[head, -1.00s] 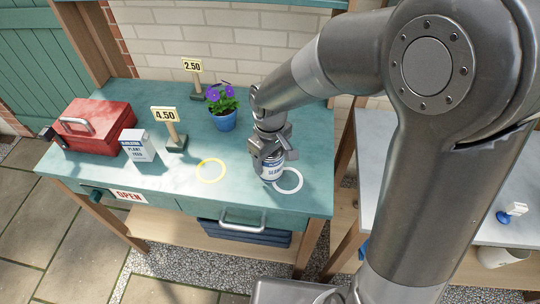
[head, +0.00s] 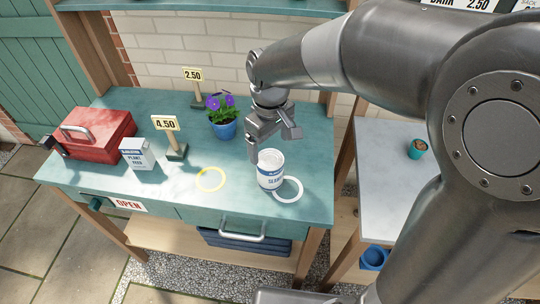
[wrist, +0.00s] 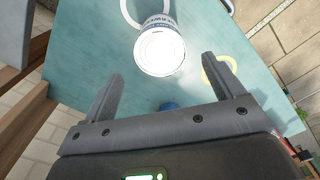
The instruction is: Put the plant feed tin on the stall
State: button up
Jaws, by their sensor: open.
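A white tin (head: 270,172) with a blue band and a pale lid stands upright on the green stall top (head: 235,150). It is at the left edge of a white ring (head: 289,189); I cannot tell how far it overlaps the ring. My gripper (head: 271,143) is open and empty, just behind and above the tin. In the wrist view the tin (wrist: 160,50) shows beyond my open fingers (wrist: 164,75), apart from them. The tin's label is only partly readable.
A yellow ring (head: 211,179) lies left of the tin. A blue pot with purple flowers (head: 223,127), price signs (head: 175,140), a plant feed carton (head: 138,154) and a red toolbox (head: 95,134) stand further left. A separate pale table (head: 385,150) is at the right.

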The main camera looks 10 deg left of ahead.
jog(key=shift+r, duration=1.45)
jog(key=shift+d+r, duration=0.15)
jog(key=shift+d, duration=0.15)
jog(key=s+d+r+m+t, duration=0.2)
jog(key=s+d+m, duration=0.3)
jog(key=d, duration=0.5)
jog(key=s+d+r+m+t, duration=0.3)
jog(key=s+d, duration=0.4)
jog(key=d, duration=0.4)
jog(key=r+m, duration=0.1)
jog(key=m, duration=0.1)
jog(key=shift+d+r+m+t, duration=0.25)
jog(key=shift+r+m+t, duration=0.05)
jog(key=shift+m, duration=0.1)
jog(key=shift+o, duration=0.4)
